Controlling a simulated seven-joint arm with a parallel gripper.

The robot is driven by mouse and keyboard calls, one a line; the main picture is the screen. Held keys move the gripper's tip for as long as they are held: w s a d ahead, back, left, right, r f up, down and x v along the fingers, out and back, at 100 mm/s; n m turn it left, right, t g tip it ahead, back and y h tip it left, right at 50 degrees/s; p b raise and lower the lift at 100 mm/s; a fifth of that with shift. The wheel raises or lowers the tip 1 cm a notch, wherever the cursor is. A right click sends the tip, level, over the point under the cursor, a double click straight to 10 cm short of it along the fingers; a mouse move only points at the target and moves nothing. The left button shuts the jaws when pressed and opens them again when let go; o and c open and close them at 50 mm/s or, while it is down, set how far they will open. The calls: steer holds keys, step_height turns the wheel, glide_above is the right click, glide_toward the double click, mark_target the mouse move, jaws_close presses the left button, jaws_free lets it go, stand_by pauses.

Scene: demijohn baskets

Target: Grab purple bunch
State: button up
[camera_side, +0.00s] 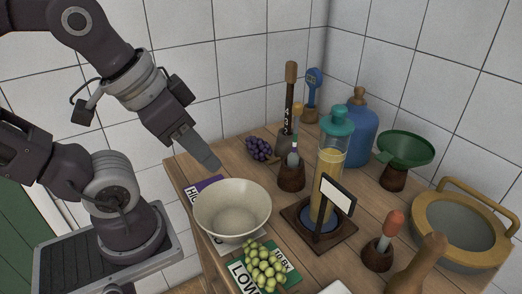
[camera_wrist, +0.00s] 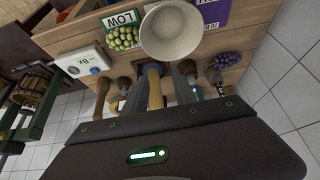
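The purple bunch (camera_side: 258,149) is a cluster of small dark round grapes lying on the wooden bench near its back left, beside a tall dark tool in a holder. It also shows at the right in the wrist view (camera_wrist: 227,60). My gripper (camera_side: 213,165) is above the left edge of the bench, to the left of the purple bunch and apart from it, pointing down and right. In the side view its fingers overlap into one grey shape, so the gap between them cannot be judged. Nothing shows clearly held.
A cream bowl (camera_side: 232,212) stands close below my gripper, by a purple card (camera_side: 208,183). A green bunch (camera_side: 264,266) lies on a green LOW card. A yellow-filled cylinder (camera_side: 329,175), a blue bottle (camera_side: 360,133) and a green funnel (camera_side: 404,150) stand right of the purple bunch.

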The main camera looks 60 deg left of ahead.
steer(key=o, duration=0.7)
steer(key=m+g, duration=0.5)
steer(key=m, duration=1.2)
glide_above(259, 147)
steer(key=f, duration=1.6)
steer(key=shift+s, duration=0.2)
steer(key=shift+m+g, duration=0.3)
steer(key=shift+m, duration=0.2)
steer(key=f, duration=0.8)
steer(key=shift+w+f, duration=0.2)
